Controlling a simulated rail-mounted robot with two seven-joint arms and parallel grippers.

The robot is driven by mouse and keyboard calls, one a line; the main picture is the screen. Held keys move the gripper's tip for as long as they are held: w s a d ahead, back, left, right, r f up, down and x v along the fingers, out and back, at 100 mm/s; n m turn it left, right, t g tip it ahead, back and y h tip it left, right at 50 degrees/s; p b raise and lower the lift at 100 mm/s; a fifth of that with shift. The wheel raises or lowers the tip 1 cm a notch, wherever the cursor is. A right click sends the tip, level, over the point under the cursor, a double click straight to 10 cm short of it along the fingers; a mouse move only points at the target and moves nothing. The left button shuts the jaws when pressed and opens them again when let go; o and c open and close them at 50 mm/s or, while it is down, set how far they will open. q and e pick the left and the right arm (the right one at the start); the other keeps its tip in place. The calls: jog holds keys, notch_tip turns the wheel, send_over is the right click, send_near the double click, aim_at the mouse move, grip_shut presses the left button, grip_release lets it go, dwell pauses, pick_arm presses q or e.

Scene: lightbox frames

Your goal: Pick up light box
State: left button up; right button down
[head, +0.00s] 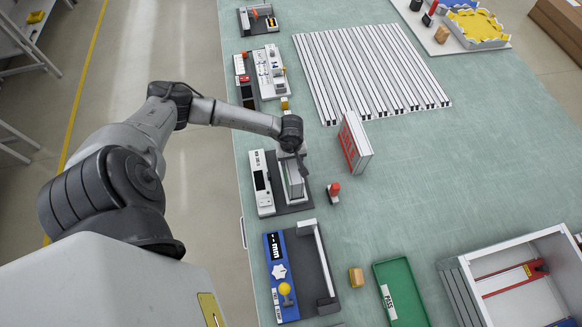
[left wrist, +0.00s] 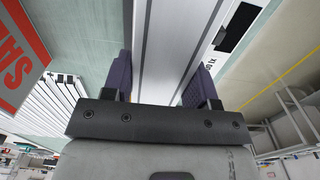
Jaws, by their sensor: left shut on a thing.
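My left gripper (head: 293,158) reaches down from above at the left side of the table. It is shut on the light box (head: 294,184), a narrow pale grey and white boxy piece standing upright in a dark fixture. In the left wrist view the two dark fingers (left wrist: 160,85) lie on either side of the pale box (left wrist: 172,40). The gripper hides part of the box's top in the head view. I cannot tell whether the box touches the fixture base. My right gripper is not in view.
A red and white box (head: 356,145) and a small red-topped item (head: 334,190) stand just right of the fixture. A blue station (head: 282,290) lies nearer. Pale rails (head: 370,70) lie beyond. A large white crate (head: 455,285) stands lower right. The middle right of the table is clear.

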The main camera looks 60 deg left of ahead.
pick_arm(q)
grip_shut()
jog(key=shift+r, duration=0.1)
